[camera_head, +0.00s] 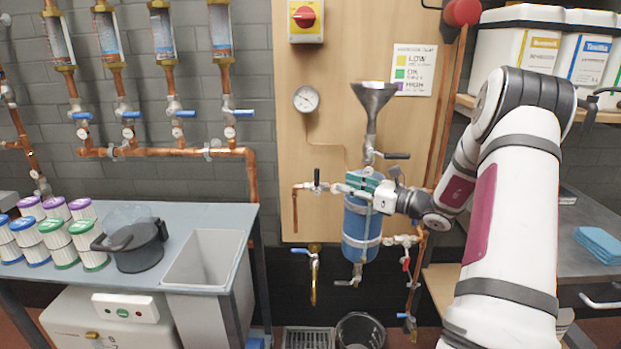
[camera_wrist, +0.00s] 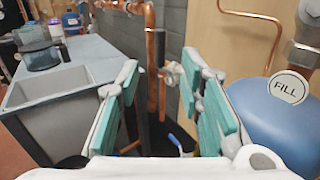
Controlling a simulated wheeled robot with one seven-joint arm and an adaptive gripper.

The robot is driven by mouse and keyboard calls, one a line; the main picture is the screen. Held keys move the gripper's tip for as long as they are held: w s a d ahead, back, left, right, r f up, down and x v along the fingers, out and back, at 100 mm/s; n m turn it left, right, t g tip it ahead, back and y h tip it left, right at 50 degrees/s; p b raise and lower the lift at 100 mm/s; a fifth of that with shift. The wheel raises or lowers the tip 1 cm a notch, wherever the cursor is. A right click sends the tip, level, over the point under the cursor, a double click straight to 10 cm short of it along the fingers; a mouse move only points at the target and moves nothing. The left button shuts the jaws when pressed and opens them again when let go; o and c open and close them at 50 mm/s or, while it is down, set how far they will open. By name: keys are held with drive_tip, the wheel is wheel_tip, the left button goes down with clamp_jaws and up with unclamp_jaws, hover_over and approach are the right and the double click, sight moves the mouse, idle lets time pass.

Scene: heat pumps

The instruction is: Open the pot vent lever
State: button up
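The blue pot (camera_head: 361,232) hangs on the wooden panel under a metal funnel (camera_head: 373,102). A short side pipe at its upper left carries a valve with a small dark upright lever (camera_head: 317,177) and a copper outlet bending down. I take this as the vent lever. My gripper (camera_head: 352,186) is in front of the pot's top, to the right of that lever and apart from it. In the wrist view my gripper (camera_wrist: 163,112) has its teal-padded fingers spread, with nothing held. The pot (camera_wrist: 275,130) is right of the fingers. I cannot clearly pick out the lever there.
Another dark lever (camera_head: 397,155) sits below the funnel. A blue-handled tap (camera_head: 313,262) is low left of the pot, and a red-handled valve (camera_head: 405,262) is to its right. The grey bench with a sink (camera_head: 205,258) stands left. A bucket (camera_head: 360,330) is below.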

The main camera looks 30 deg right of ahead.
sight(317, 185)
drive_tip(key=b+x, duration=0.1)
drive_tip(key=x, duration=1)
drive_tip(key=shift+d, duration=0.1)
clamp_jaws()
